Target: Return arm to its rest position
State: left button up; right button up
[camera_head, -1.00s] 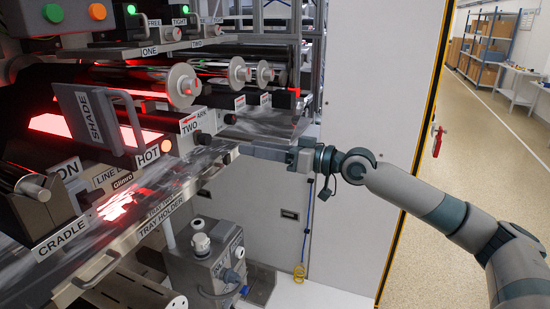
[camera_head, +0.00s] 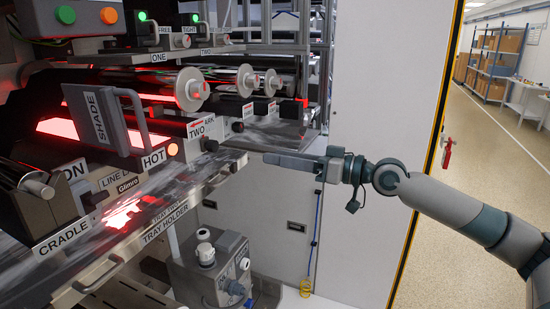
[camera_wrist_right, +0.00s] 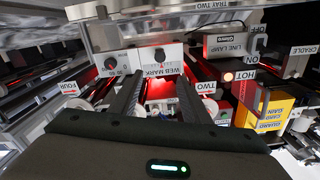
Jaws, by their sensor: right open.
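My right arm (camera_head: 455,205) comes in from the right side of the head view. Its gripper (camera_head: 268,158) points left toward the machine, just beyond the end of the tray holder (camera_head: 165,222). In the right wrist view the two dark fingers (camera_wrist_right: 160,76) stand apart with nothing held between them. The web mark panel (camera_wrist_right: 160,57) of the machine shows beyond the fingertips. My left gripper is in neither view.
The machine's rollers (camera_head: 192,90), shade (camera_head: 95,118) and tray holder fill the left. A grey unit with knobs (camera_head: 212,268) stands below the gripper. A white cabinet wall (camera_head: 380,100) stands behind the arm. Open floor (camera_head: 490,190) lies at the right.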

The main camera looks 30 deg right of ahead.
jog(key=shift+f, duration=0.1)
jog(key=w+d+f+m+t+h, duration=0.1)
jog(key=w+d+f+m+h, duration=0.2)
jog(key=f, duration=0.8)
jog(key=w+d+f+h, duration=0.15)
jog(key=w+f, duration=0.25)
jog(key=f, duration=0.7)
jog(key=s+f+m+g+h, duration=0.1)
jog(key=s+f+h, duration=0.15)
jog(key=f, duration=1.25)
jog(key=s+f+g+h, duration=0.1)
jog(key=s+f, duration=0.3)
jog(key=f, duration=1.2)
jog(key=s+a+f+g+h, duration=0.15)
jog(key=s+a+f, duration=0.25)
jog(key=s+f, duration=0.65)
jog(key=s+a+f+g, duration=0.2)
jog(key=s+a+f, duration=0.2)
jog(key=s+f, duration=0.65)
jog(key=s+a+f+n+g, duration=0.1)
jog(key=s+a+f+g, duration=0.1)
jog(key=s+a+f, duration=0.4)
jog(key=s+a+f+n+g, duration=0.1)
jog(key=s+a+f, duration=0.5)
jog(key=s, duration=0.7)
notch_tip(320, 180, down, 3)
jog(key=shift+s+a+r+g, duration=0.15)
jog(key=shift+s+a+g, duration=0.1)
jog(key=shift+s+g, duration=0.15)
